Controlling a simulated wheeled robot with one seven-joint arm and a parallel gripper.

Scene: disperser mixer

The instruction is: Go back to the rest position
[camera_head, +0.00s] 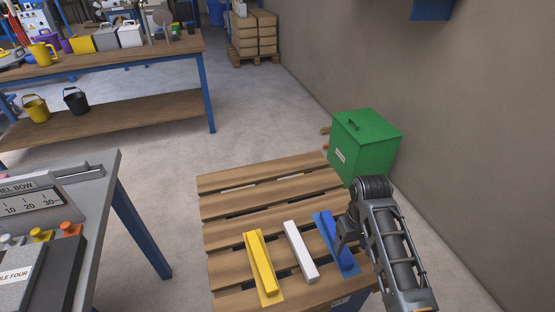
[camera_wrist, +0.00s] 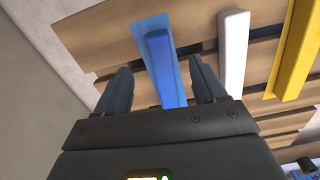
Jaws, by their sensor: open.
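My gripper (camera_head: 347,232) is at the right side of the wooden pallet, over the blue bar. In the wrist view its two fingers (camera_wrist: 160,88) are spread apart, with the blue bar (camera_wrist: 166,70) showing between and beyond them. No contact between fingers and bar can be made out. In the head view the blue bar (camera_head: 328,229) lies on a blue strip and is partly hidden by my gripper. A white bar (camera_head: 300,252) and a yellow bar (camera_head: 261,263) on a yellow strip lie to its left.
The pallet (camera_head: 240,182) has bare slats behind the bars. A green box (camera_head: 366,145) stands at its far right corner, near the wall. A grey machine table (camera_head: 108,185) is at left. A workbench (camera_head: 120,58) with containers stands behind, with open floor between.

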